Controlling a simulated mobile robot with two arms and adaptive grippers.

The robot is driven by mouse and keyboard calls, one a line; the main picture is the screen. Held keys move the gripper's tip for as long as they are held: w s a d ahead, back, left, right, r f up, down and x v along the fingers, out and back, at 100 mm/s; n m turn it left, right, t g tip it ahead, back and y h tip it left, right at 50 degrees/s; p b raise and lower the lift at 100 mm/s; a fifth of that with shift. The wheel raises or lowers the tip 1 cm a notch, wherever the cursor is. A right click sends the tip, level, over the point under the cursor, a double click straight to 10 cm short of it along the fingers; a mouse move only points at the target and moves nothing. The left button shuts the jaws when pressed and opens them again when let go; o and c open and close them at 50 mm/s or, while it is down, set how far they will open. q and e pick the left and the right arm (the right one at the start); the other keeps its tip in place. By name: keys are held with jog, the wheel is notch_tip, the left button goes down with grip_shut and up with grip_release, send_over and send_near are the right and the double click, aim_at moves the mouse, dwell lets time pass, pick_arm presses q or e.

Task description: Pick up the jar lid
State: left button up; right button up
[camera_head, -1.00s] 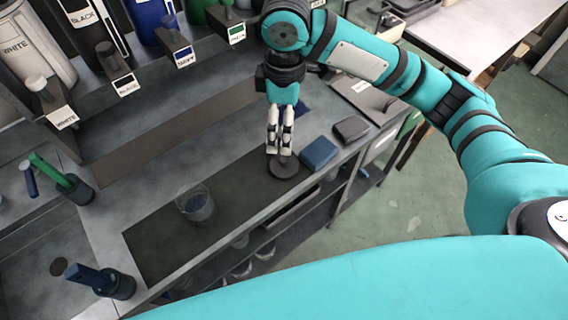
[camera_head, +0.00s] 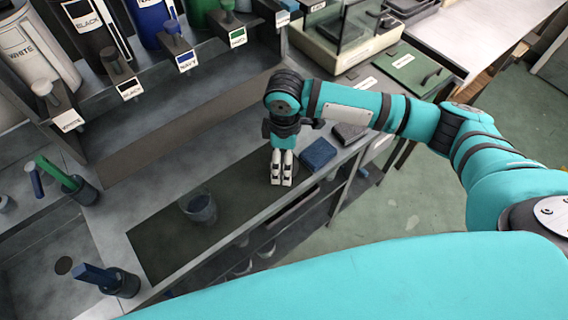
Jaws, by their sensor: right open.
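My right gripper (camera_head: 281,181) points down over the right part of the dark mat (camera_head: 163,250). Its pale fingers look close together in this view, and I see nothing held between them. The jar lid, a dark round disc with a small knob in the earlier view, is hidden now behind the fingers or too dark to make out. I cannot tell whether the fingers touch it. A clear glass jar (camera_head: 200,208) with bluish contents stands on the mat to the left of the gripper. My left gripper is not in view.
A folded blue cloth (camera_head: 318,154) and a dark pad (camera_head: 349,133) lie just right of the gripper. Labelled dispensers stand at the back left. A blue-handled tool (camera_head: 98,277) stands in a holder at front left. The mat between jar and gripper is clear.

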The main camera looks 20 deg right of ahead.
jog(key=shift+w+f, duration=0.1)
jog(key=shift+f, duration=1.65)
jog(key=c, duration=1.1)
